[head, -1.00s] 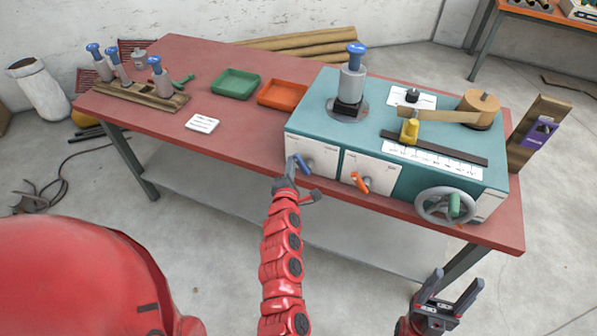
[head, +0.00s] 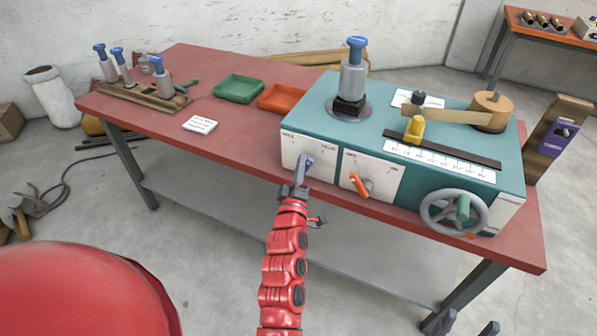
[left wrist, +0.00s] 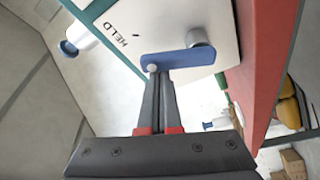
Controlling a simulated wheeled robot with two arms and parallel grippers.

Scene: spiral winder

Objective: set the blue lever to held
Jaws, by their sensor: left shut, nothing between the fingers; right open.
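The blue lever (head: 309,160) is on the left white front panel (head: 298,146) of the teal machine. My left gripper (head: 300,172) is shut and empty, with its fingertips at the lever. In the left wrist view, the blue lever (left wrist: 178,61) runs from a silver pivot to a rounded end. The shut fingertips (left wrist: 157,72) overlap that end in the picture; whether they touch cannot be told. The word HELD (left wrist: 122,38) is printed beyond the lever's end, apart from it. My right gripper (head: 468,322) is open at the bottom edge, partly cut off.
An orange lever (head: 358,184) sits on the panel to the right, near my left gripper. A grey handwheel (head: 455,212) projects at the machine's front right. Green (head: 238,88) and orange (head: 282,97) trays lie on the red table (head: 190,60). Open floor lies before the table.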

